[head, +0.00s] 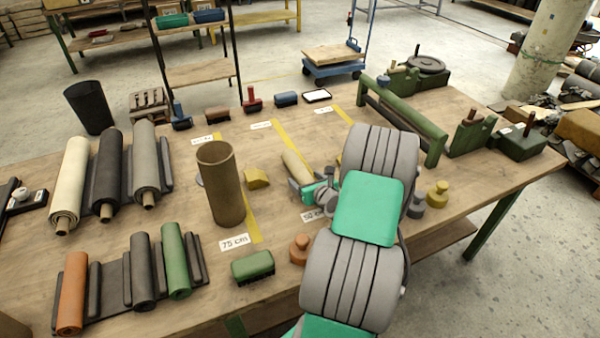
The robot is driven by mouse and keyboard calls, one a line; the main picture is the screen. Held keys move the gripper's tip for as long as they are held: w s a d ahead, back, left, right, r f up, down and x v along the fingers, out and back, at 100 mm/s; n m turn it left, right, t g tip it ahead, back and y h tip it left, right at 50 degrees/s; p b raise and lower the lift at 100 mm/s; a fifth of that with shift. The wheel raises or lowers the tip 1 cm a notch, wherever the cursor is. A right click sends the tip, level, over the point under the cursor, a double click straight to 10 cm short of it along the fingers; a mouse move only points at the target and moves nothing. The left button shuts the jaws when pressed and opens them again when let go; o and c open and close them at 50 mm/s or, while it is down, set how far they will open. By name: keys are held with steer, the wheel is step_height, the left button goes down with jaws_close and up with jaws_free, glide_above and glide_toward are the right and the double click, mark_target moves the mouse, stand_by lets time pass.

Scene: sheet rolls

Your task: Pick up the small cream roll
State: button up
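The small cream roll (297,168) lies on the wooden table near its middle, between yellow tape strips. My gripper (308,187) is low over the table at the near end of this roll. Its grey and green parts overlap the roll's near end, and my arm covers the area to the right. I cannot tell whether the fingers are apart or touch the roll. A larger cream roll (72,175) lies in a rack at the left of the table.
A tall brown tube (220,185) stands left of my gripper. A yellow block (256,179), a green brush-like block (253,267) and an orange knobbed weight (300,249) are nearby. Dark, grey, orange and green rolls fill the left side. A green frame (405,115) stands behind my arm.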

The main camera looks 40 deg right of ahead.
jaws_close()
stand_by(0.6)
